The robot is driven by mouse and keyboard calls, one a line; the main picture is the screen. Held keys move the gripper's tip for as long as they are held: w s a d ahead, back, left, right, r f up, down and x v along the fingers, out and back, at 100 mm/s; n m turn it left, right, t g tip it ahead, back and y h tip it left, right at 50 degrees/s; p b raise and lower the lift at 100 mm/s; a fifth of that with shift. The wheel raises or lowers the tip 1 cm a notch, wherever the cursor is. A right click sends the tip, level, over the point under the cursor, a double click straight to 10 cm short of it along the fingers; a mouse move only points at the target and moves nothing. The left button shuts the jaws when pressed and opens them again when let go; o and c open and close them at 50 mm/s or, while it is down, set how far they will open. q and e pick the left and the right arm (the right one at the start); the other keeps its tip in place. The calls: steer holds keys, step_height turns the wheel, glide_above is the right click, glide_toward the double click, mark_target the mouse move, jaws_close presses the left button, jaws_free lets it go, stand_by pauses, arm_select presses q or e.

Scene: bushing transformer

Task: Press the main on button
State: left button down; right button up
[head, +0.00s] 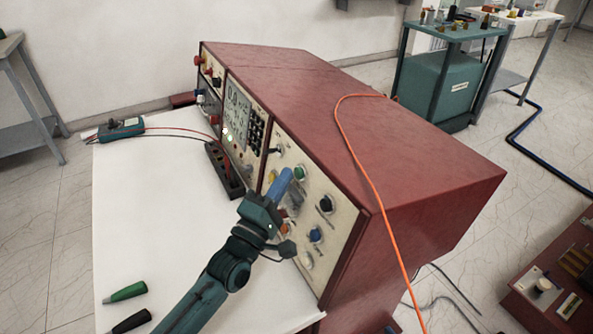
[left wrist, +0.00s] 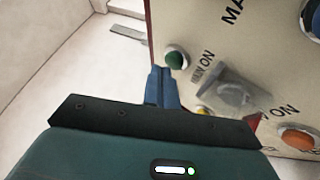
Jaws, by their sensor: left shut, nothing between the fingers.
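The control panel is on the front of a red cabinet (head: 400,150). A green button (head: 299,173) sits high on its right section. In the left wrist view the green button (left wrist: 175,58) is beside lettering that reads like "MAIN ON" (left wrist: 203,66). My left gripper (head: 282,181) is shut and empty, its blue fingers together just in front of the panel, left of the green button. In the left wrist view the fingertips (left wrist: 163,72) are just below and left of that button. I cannot tell whether they touch. My right gripper is not in view.
A clear cover (left wrist: 237,95) and an orange button (left wrist: 298,138) are lower on the panel. A multimeter (head: 120,130) and two handled tools, one green (head: 127,292), lie on the white tabletop (head: 150,210). An orange cable (head: 372,180) drapes over the cabinet.

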arm_select(q)
steer(key=shift+s+a+r, duration=0.1)
steer(key=shift+s+a, duration=0.1)
steer(key=shift+a, duration=0.1)
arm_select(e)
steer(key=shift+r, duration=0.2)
arm_select(q)
steer(key=s+a, duration=0.1)
steer(key=a+p, duration=0.1)
steer(key=s+a+r+p, duration=0.1)
steer(key=a, duration=0.1)
steer(key=shift+s+r, duration=0.1)
steer(key=shift+s, duration=0.25)
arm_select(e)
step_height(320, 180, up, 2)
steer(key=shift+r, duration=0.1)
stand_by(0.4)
